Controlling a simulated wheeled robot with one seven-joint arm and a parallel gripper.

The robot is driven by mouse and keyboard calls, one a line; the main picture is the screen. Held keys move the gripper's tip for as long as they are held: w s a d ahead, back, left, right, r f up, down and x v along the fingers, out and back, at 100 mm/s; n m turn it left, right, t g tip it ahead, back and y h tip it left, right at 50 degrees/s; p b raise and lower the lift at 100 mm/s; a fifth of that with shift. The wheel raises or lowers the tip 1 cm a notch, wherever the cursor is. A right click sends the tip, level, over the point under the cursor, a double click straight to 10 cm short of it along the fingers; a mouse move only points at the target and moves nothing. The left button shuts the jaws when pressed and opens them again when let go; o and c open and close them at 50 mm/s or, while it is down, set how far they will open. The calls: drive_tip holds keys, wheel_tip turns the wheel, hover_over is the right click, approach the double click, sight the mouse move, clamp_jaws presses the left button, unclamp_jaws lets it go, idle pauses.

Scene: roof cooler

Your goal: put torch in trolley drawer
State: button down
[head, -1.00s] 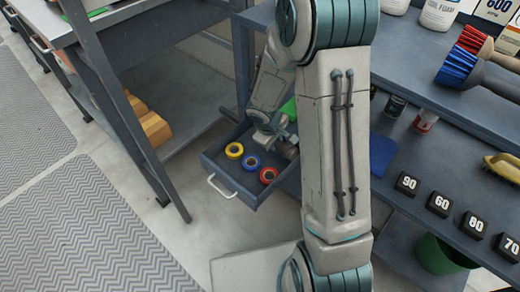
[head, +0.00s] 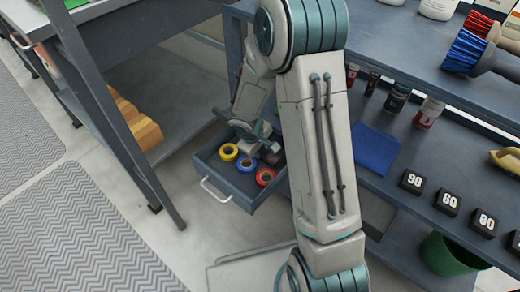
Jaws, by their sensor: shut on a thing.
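The trolley drawer (head: 228,185) is pulled open, with a light handle on its front. It holds a yellow ring (head: 229,152), a blue ring (head: 247,163) and a red ring (head: 264,177), like tape rolls. My gripper (head: 266,146) is over the back right part of the drawer, beyond the rings. It is shut on a dark grey thing, which I take for the torch (head: 271,155). The torch is small in view and partly hidden by my gripper and arm. I cannot tell whether it touches the drawer floor.
The shelf right of my arm holds a blue cloth (head: 375,148), small bottles (head: 428,112) and black numbered blocks (head: 412,181). Brushes (head: 468,50) lie on the top. A green bin (head: 445,257) stands below. A bench leg (head: 150,185) rises left of the drawer.

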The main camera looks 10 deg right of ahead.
drive_tip(key=shift+f, duration=0.1)
drive_tip(key=c, duration=1.5)
unclamp_jaws()
drive_tip(key=shift+o, duration=0.2)
drive_tip(key=shift+a+r, duration=0.1)
drive_tip(key=shift+r, duration=0.4)
drive_tip(key=p+v, duration=0.6)
drive_tip(key=v, duration=0.5)
drive_tip(key=s+d+r+m+g+y, duration=0.1)
drive_tip(key=s+r+m, duration=0.6)
drive_tip(key=s+r, duration=0.7)
drive_tip(key=s+d+y, duration=0.1)
drive_tip(key=s, duration=0.3)
drive_tip(key=shift+d+y, duration=0.35)
drive_tip(key=shift+y, duration=0.05)
